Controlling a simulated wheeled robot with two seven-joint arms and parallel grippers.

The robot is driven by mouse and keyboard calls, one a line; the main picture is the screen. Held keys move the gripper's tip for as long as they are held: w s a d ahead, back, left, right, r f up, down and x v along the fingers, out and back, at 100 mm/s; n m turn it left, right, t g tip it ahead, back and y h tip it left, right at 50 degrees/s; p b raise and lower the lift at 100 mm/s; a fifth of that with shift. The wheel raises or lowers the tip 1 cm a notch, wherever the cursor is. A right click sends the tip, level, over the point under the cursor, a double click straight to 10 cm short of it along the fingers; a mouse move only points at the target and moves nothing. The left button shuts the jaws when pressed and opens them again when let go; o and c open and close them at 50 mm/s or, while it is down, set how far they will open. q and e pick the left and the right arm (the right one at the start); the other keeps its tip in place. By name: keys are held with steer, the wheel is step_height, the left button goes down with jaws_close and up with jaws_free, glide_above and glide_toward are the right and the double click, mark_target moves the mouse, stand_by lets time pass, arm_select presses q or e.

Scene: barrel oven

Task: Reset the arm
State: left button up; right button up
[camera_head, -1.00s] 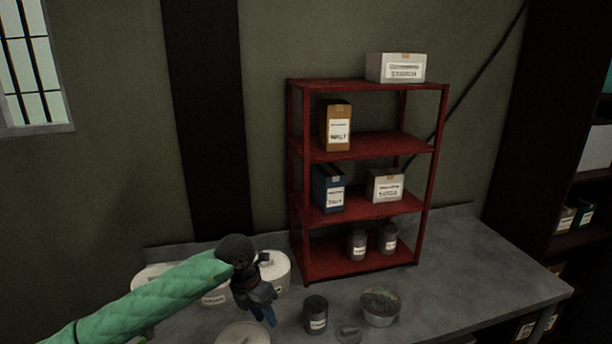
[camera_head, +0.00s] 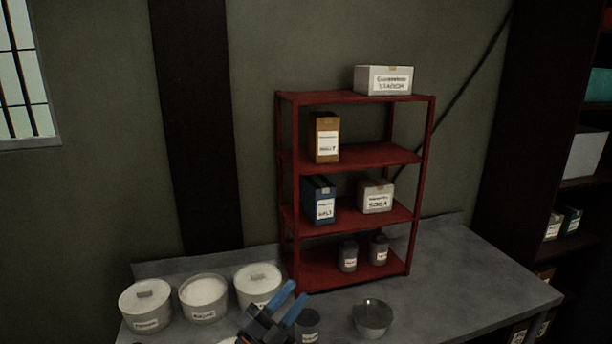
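My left gripper (camera_head: 298,292) is at the bottom centre of the head view. Its two blue fingers point up and to the right with a gap between them, and nothing is held there. The gripper shows in front of the worktop (camera_head: 432,268), left of a dark tin (camera_head: 308,328) that it partly covers. Most of the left arm is out of the picture. My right gripper is not in view.
Several white canisters, including one without a lid (camera_head: 203,300), stand on the worktop left of the gripper. A metal bowl (camera_head: 373,320) stands to its right. A red shelf (camera_head: 372,155) with boxes and tins stands behind. The worktop's right side is clear.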

arm_select(q)
steer(key=s+a+f+n+g+y, duration=0.2)
steer(key=s+a+f+n+y, duration=0.2)
steer(key=a+f+n+y, duration=1.2)
steer(key=s+a+f+n+g, duration=0.1)
steer(key=s+f+n+g, duration=0.1)
steer(key=s+f+g, duration=0.75)
steer(key=s+a+f+n+g, duration=0.25)
steer(key=s+f, duration=0.45)
steer(key=s, duration=0.7)
steer(key=s+d+x, duration=0.1)
steer(key=s+x, duration=0.1)
steer(key=x, duration=0.9)
steer(key=s+d+f+x, duration=0.1)
steer(key=x, duration=1)
steer(key=s+f, duration=0.4)
steer(key=f, duration=0.8)
steer(key=s+f+g, duration=0.1)
steer(key=s+f, duration=0.3)
steer(key=f, duration=0.8)
steer(key=shift+s+d, duration=0.2)
steer(key=shift+d, duration=0.1)
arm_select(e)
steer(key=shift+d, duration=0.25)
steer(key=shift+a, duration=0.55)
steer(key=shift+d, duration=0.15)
